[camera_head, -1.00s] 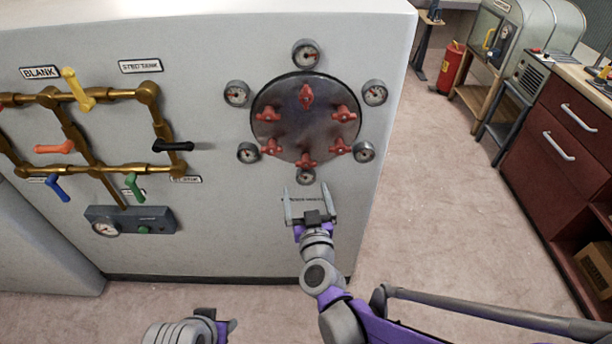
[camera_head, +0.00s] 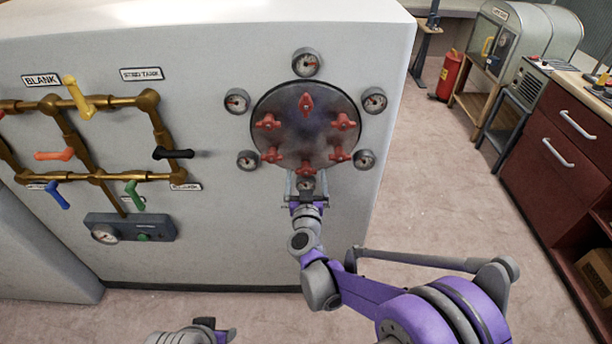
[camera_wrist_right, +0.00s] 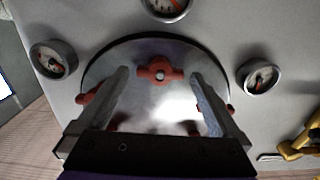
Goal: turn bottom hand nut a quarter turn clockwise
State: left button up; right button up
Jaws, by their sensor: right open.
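The bottom hand nut (camera_head: 306,168) is a red winged knob at the lower edge of a round dark metal plate (camera_head: 305,105). My right gripper (camera_head: 306,176) is open just in front of and below it, its fingers pointing up toward the plate. In the right wrist view, which looks turned over, a red nut (camera_wrist_right: 160,72) shows between the two spread fingertips (camera_wrist_right: 160,78), with a gap on each side. No grip on it shows. Part of my left arm (camera_head: 190,333) shows at the bottom edge; its jaws are not clear.
Several other red nuts ring the plate, with small gauges around it. The bottom gauge (camera_head: 306,184) lies close behind my right fingers. Brass pipes with coloured levers (camera_head: 100,105) are on the left of the white panel. Open floor (camera_head: 440,220) lies to the right.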

jog(key=shift+w, duration=0.15)
jog(key=shift+c, duration=0.3)
jog(key=c, duration=1.2)
jog(key=shift+c, duration=0.2)
jog(key=shift+m, duration=0.3)
jog(key=m+b, duration=0.1)
jog(key=m, duration=0.2)
jog(key=m+b, duration=0.1)
jog(key=m, duration=0.4)
jog(key=shift+d, duration=0.15)
jog(key=m+b, duration=0.1)
jog(key=m, duration=0.7)
jog(key=shift+f+m, duration=0.1)
jog(key=shift+m, duration=0.2)
